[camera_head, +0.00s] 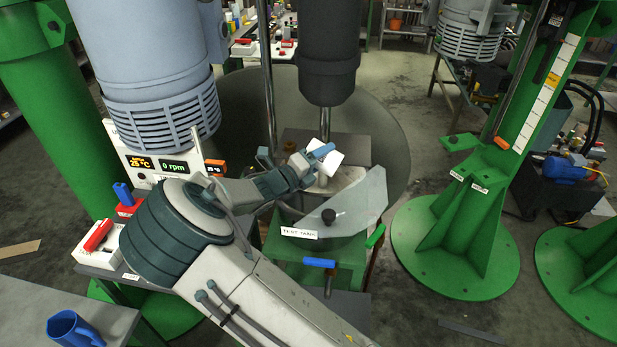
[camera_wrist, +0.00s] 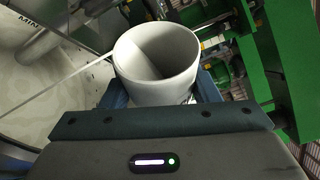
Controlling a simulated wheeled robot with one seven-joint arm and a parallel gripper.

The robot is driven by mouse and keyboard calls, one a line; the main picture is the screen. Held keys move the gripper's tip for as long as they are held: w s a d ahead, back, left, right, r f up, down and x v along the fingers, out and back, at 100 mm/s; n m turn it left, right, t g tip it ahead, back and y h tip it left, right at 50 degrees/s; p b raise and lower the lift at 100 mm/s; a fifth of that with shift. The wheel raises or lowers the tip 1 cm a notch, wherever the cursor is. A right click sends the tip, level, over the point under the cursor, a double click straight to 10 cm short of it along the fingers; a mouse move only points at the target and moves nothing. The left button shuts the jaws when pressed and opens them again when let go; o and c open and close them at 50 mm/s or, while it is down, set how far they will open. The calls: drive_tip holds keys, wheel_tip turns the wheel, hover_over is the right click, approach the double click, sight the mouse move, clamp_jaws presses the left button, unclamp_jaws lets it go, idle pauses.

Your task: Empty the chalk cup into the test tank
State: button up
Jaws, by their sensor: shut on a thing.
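The white chalk cup (camera_head: 335,160) is held over the open test tank (camera_head: 290,252), which is green and labelled. It looks tilted in the head view. My gripper (camera_head: 318,160) is shut on the cup, its blue fingers on either side. In the wrist view the cup (camera_wrist: 155,90) sits between the fingers (camera_wrist: 160,98), its mouth towards the camera. A paler slanted patch shows inside; I cannot tell whether it is chalk or lit wall. The tank's pale interior (camera_wrist: 30,95) shows at the left, with a "MIN" mark.
A clear, hinged-looking panel (camera_head: 358,205) with a black knob stands at the tank's front right. A dark mixer column (camera_head: 328,60) hangs just behind the cup. A control box (camera_head: 165,165) reads 0 rpm. A blue jug (camera_head: 75,328) stands on the near-left bench.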

drive_tip(key=shift+r, duration=0.1)
drive_tip(key=shift+d+f+n+t+h+b, duration=0.1)
drive_tip(key=shift+f+n+t+h+b, duration=0.25)
drive_tip(key=shift+n+b, duration=0.65)
idle(2.1)
drive_tip(key=shift+a+r+n+t+p, duration=0.25)
drive_tip(key=shift+n+p, duration=0.65)
drive_tip(key=shift+p, duration=0.95)
idle(0.8)
drive_tip(key=shift+w+a+r+n+t+p, duration=0.15)
drive_tip(key=shift+r+n+t+p, duration=0.2)
drive_tip(key=shift+n, duration=0.35)
idle(1.3)
